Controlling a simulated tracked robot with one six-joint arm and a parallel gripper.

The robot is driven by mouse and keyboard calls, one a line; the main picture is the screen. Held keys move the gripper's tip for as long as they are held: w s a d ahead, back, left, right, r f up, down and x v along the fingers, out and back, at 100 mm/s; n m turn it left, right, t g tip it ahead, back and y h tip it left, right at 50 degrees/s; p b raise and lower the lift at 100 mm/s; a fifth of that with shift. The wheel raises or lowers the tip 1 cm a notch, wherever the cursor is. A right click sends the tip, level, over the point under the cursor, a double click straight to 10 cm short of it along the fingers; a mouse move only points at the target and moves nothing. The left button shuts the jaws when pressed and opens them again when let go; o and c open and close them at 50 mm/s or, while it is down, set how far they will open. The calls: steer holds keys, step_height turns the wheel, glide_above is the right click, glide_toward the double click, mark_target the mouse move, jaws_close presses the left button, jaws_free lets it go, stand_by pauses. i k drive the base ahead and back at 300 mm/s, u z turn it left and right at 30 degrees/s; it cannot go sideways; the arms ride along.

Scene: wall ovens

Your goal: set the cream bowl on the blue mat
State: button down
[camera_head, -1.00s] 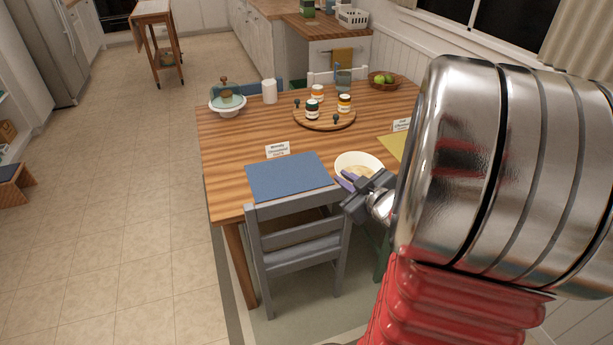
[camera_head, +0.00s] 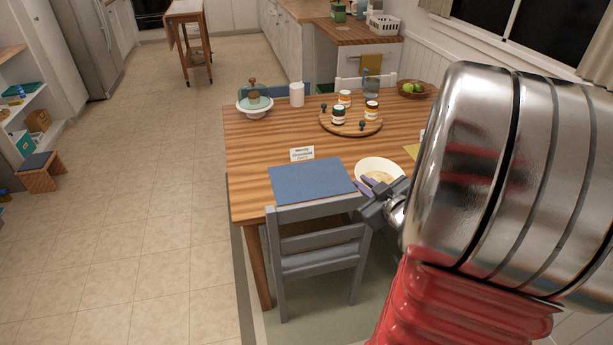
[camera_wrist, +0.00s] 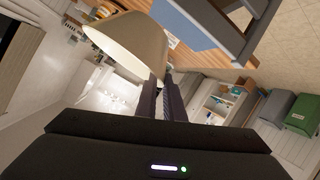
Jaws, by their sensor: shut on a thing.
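The cream bowl (camera_head: 379,168) is at the right of the blue mat in the head view, apart from the mat's right edge. My gripper (camera_head: 369,187) is shut on the bowl's near rim. In the wrist view the bowl (camera_wrist: 132,42) is tilted in the picture, with its rim at the fingertips of my gripper (camera_wrist: 160,80). The blue mat (camera_head: 312,181) lies flat and bare near the table's front edge; part of it shows in the wrist view (camera_wrist: 185,25). Whether the bowl touches the table is hard to tell.
A grey chair (camera_head: 318,240) stands in front of the mat. A small name card (camera_head: 302,153) stands behind the mat. A round wooden board (camera_head: 350,122) with several jars is farther back. A covered dish (camera_head: 255,104) and white cylinder (camera_head: 297,94) stand at the back left.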

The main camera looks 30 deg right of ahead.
mark_target(312, 179)
steer(key=i, duration=0.85)
steer(key=z, duration=0.05)
